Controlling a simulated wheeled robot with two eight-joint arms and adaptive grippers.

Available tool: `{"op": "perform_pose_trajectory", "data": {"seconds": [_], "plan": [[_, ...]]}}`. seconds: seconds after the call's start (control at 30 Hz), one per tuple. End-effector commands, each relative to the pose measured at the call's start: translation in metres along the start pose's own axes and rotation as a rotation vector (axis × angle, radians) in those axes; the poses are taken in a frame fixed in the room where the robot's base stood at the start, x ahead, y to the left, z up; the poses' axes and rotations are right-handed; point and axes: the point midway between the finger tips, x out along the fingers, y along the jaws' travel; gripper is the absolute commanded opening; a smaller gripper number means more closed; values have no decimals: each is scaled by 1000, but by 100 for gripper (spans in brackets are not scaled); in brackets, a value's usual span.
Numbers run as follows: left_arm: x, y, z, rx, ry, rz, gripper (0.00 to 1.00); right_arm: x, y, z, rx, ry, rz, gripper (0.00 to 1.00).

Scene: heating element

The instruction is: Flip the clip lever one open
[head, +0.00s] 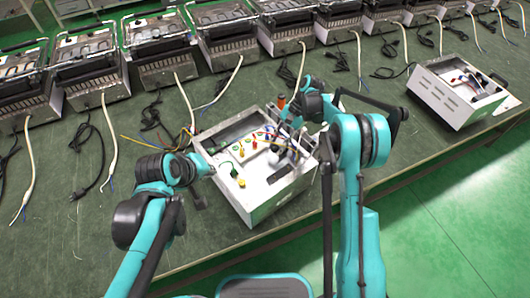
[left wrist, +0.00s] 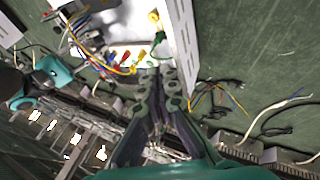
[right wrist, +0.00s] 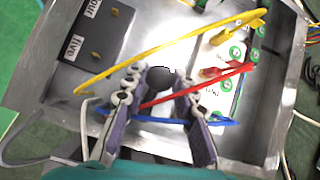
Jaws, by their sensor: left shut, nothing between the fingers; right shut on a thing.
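An open metal box (head: 255,205) stands on the green table with coloured clip levers and wires inside. A red lever (right wrist: 228,71) and a yellow lever (right wrist: 240,30) show in the right wrist view. Which is lever one I cannot tell. My left gripper (left wrist: 160,75) is shut and empty by the box's left wall. My right gripper (right wrist: 158,85) is over the box's far right part, shut on a dark round-ended thing (right wrist: 160,77), mostly hidden by the fingers.
A dark grey labelled block (right wrist: 85,35) sits inside the box; yellow, red and blue wires cross near my right fingers. Several similar machines (head: 165,55) line the back, with loose cables in front. Another open box (head: 455,95) stands at right. The table is clear at front left.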

Motion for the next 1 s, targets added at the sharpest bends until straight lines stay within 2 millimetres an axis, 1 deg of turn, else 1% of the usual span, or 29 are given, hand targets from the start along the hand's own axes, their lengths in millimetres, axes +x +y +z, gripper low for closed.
{"op": "perform_pose_trajectory", "data": {"seconds": [0.03,0.1,0.3,0.6,0.7,0.8,1.0], "plan": [[10,6,-4,-92,-23,16,0,0,0,0,0,0,0,0],[24,14,-8,-234,-60,40,0,0,0,0,0,1,0,0],[66,33,-15,-634,-183,90,0,0,0,0,0,1,0,0],[128,48,-18,-1187,-399,110,0,0,0,0,0,1,0,0],[144,50,-17,-1322,-461,104,0,0,0,-1,0,1,0,0],[154,51,-14,-1419,-510,95,0,0,0,-1,0,1,0,0],[166,52,-12,-1502,-552,85,0,0,0,-1,0,2,-1,0]]}}
